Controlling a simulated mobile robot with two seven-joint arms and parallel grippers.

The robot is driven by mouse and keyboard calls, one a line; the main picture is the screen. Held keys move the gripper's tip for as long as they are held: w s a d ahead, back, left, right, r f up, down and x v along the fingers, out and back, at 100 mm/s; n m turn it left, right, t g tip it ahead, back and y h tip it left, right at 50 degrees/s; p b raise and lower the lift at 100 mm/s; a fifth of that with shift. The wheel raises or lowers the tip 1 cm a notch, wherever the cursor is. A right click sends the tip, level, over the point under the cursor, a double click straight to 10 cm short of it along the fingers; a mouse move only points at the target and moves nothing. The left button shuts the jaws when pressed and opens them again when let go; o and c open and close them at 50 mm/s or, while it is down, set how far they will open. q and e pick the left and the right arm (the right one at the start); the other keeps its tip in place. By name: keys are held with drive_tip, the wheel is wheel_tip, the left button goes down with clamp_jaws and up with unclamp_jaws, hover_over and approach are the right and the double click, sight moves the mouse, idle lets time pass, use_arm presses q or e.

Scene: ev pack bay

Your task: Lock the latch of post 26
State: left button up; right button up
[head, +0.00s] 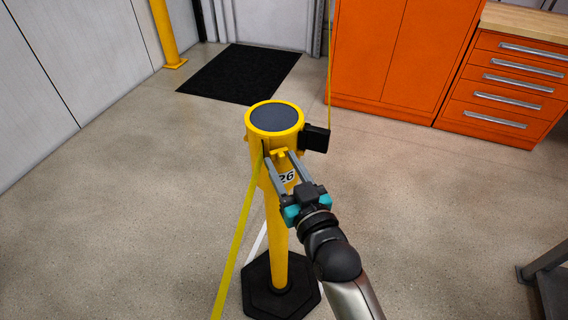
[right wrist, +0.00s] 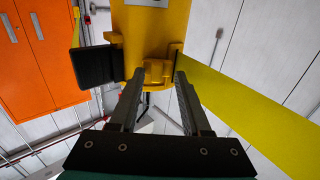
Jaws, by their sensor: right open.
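Post 26 is a yellow post (head: 278,235) with a dark round cap and a "26" label, upright on a black base. Its yellow latch (head: 279,152) is a small tab on the front of the post head, and it shows in the right wrist view (right wrist: 158,72). My right gripper (head: 279,158) is open, its fingertips at the post head with one on either side of the latch. In the right wrist view the gripper (right wrist: 159,80) has a gap between its fingers; I cannot tell whether they touch the latch. My left gripper is not in view.
A yellow-green belt (head: 236,245) runs from the post head down toward the front. A black belt end (head: 315,138) sits on the head's right side, with a thin yellow belt rising behind. Orange cabinets (head: 400,50) and a black mat (head: 240,73) lie behind.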

drive_tip(key=p+v, duration=0.1)
drive_tip(key=v, duration=1.4)
drive_tip(key=shift+s, duration=0.15)
drive_tip(key=s+d+f+g+h, duration=0.1)
drive_tip(key=s+d+f+g, duration=0.1)
drive_tip(key=f, duration=0.8)
drive_tip(key=s+d+f+m+g+h, duration=0.1)
drive_tip(key=d+f+g+h, duration=0.15)
drive_tip(key=f, duration=0.75)
drive_tip(key=s+d+f+g+h, duration=0.1)
drive_tip(key=s+d+f+g, duration=0.15)
drive_tip(key=f, duration=0.75)
drive_tip(key=s+d+f+g+h, duration=0.1)
drive_tip(key=s+d+f+g, duration=0.2)
drive_tip(key=s+f, duration=0.5)
drive_tip(key=s+d+f+m+g+h, duration=0.1)
drive_tip(key=s+d+f+g, duration=0.3)
drive_tip(key=s+f, duration=0.5)
drive_tip(key=s+g+h, duration=0.1)
drive_tip(key=s, duration=0.3)
drive_tip(key=shift+s, duration=0.15)
